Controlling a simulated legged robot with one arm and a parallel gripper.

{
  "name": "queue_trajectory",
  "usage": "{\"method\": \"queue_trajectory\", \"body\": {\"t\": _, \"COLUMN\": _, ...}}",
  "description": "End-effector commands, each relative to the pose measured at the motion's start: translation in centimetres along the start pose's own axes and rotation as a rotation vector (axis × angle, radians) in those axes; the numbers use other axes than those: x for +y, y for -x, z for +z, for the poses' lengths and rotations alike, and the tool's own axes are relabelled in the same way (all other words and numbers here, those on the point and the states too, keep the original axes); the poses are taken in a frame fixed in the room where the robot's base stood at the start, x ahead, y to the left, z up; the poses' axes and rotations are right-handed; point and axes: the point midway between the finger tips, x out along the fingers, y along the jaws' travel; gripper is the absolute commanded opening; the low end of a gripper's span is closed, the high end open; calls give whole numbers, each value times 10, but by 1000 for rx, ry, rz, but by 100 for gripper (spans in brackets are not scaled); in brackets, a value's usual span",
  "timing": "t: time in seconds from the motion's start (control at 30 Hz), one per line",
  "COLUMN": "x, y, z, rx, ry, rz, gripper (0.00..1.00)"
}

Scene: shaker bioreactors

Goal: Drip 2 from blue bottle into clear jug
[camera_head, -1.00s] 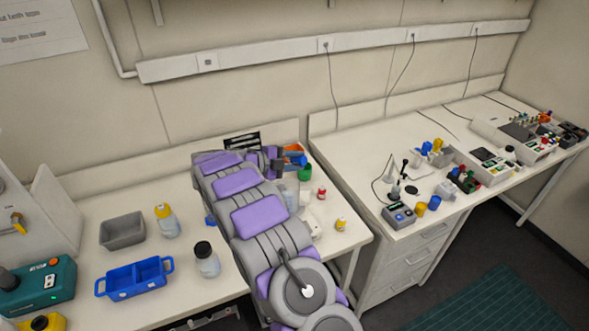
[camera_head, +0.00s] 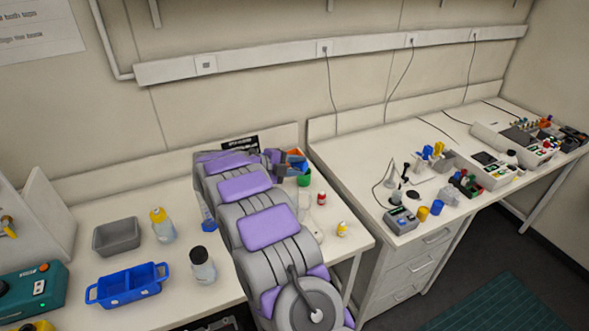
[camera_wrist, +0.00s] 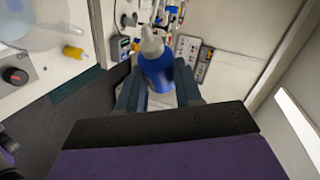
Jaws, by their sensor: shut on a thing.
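My gripper (camera_wrist: 159,72) is shut on the blue bottle (camera_wrist: 158,78) in the wrist view, with one dark finger on each side. The bottle has a blue body and a pale nozzle top that points toward the upper edge of that view. In the head view my own arm hides the fingers and most of what they hold. A clear, see-through vessel, seemingly the jug (camera_wrist: 38,22), stands on the bench at the upper left of the wrist view, apart from the bottle. In the head view a clear vessel (camera_head: 308,211) shows just right of my arm.
A small red-capped bottle (camera_head: 321,199) and a yellow-capped one (camera_head: 342,230) stand near the bench's right edge. Left of my arm are a black-capped bottle (camera_head: 203,270), a blue caddy (camera_head: 128,294) and a grey bin (camera_head: 117,239). The right bench (camera_head: 365,145) holds several instruments.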

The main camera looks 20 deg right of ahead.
Motion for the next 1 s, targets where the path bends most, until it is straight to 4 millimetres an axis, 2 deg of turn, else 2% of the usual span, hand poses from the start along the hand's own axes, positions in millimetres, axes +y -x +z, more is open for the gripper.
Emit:
{"method": "queue_trajectory", "body": {"t": 0.47, "x": 5, "y": -3, "z": -2, "rx": -25, "ry": -50, "rz": 18, "gripper": 10}}
{"method": "queue_trajectory", "body": {"t": 1.0, "x": 12, "y": -14, "z": -20, "rx": -64, "ry": -139, "rz": 54, "gripper": 10}}
